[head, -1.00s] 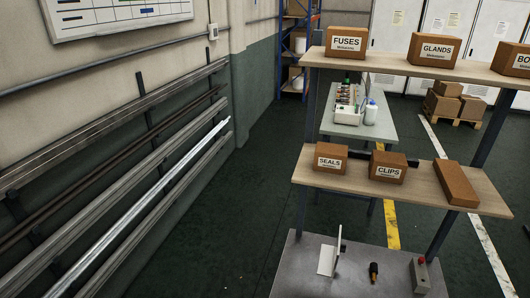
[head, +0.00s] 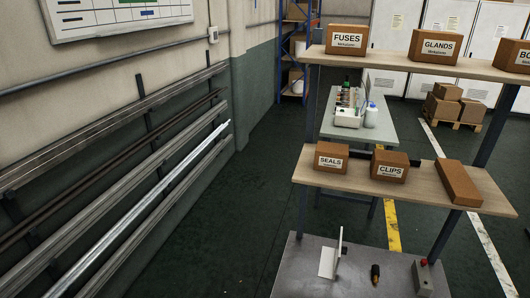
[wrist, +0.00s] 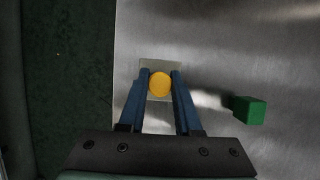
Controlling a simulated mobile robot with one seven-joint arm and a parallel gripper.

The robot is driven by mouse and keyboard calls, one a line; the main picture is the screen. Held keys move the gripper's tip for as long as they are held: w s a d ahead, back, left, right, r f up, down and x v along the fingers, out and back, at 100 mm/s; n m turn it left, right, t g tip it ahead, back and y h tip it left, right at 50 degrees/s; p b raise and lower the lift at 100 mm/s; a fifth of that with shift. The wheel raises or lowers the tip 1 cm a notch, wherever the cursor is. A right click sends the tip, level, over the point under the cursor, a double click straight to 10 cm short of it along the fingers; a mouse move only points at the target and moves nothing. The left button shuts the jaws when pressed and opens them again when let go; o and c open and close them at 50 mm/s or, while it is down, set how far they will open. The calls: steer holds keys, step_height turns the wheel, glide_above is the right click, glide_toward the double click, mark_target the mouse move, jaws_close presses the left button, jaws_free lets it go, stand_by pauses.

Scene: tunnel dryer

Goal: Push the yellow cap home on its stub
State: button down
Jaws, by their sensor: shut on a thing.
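In the wrist view the yellow cap (wrist: 160,84) shows as a round disc seen from above. My gripper (wrist: 160,77) has its two blue fingers on either side of the cap, shut on it. A pale square plate (wrist: 148,66) lies beneath the cap on a brushed metal surface. The stub is hidden under the cap, so I cannot tell how far the cap sits on it. My gripper does not show in the head view.
A green block (wrist: 249,110) stands right of my gripper on the metal surface (wrist: 230,50). The head view shows a shelf unit with cartons (head: 389,166), a grey bottom shelf (head: 300,251) holding a white bracket (head: 329,261) and small parts, and wall rails at left.

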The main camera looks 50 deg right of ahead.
steer(key=shift+f, duration=0.3)
steer(key=c, duration=0.5)
jaws_free()
steer(key=shift+r, duration=0.15)
steer(key=v, duration=1.2)
steer(key=shift+a+r+b, duration=0.15)
steer(key=shift+r+b, duration=0.15)
steer(key=shift+r, duration=0.05)
